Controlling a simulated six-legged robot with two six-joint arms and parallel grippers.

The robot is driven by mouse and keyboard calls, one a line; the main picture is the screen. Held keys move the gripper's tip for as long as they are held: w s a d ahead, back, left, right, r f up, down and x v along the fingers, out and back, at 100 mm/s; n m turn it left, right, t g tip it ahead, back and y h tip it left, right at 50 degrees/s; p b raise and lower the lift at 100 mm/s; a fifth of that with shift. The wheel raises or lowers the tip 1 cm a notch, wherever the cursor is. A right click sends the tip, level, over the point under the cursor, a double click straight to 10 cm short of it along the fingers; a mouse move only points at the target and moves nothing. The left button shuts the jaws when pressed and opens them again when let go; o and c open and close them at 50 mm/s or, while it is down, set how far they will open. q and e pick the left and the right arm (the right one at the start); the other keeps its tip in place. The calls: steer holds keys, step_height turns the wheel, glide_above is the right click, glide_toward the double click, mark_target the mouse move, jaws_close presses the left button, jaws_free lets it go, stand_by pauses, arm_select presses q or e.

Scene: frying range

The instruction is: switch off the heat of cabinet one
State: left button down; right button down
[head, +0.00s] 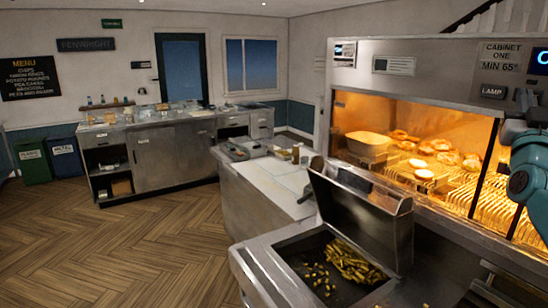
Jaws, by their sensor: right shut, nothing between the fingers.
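Cabinet one (432,70) is the steel heated cabinet at the right, with a sign reading "CABINET ONE MIN 65°" (500,56). Its inside glows orange over rolls, pies and a tub. A label reading "LAMP" (493,91) is on its front panel. A blue display (541,60) is cut off by the right edge. I cannot make out a heat switch. My right gripper (523,98) is shut and empty, close in front of the panel just right of the "LAMP" label. I cannot tell if it touches. My teal right arm hides part of the cabinet front. My left gripper is not in view.
A steel chip bin (361,222) with its lid raised stands below the cabinet, with chips (350,262) inside. A pale worktop (268,183) runs behind it. A steel counter (173,156) and two bins (64,157) are at the far left. The wooden floor at left is clear.

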steer(key=shift+a, duration=0.15)
steer(key=s+a+b, duration=0.3)
steer(key=a+b, duration=0.1)
steer(key=a, duration=0.1)
steer(key=shift+a+b, duration=0.2)
steer(key=shift+b, duration=0.1)
steer(key=shift+w+d, duration=0.1)
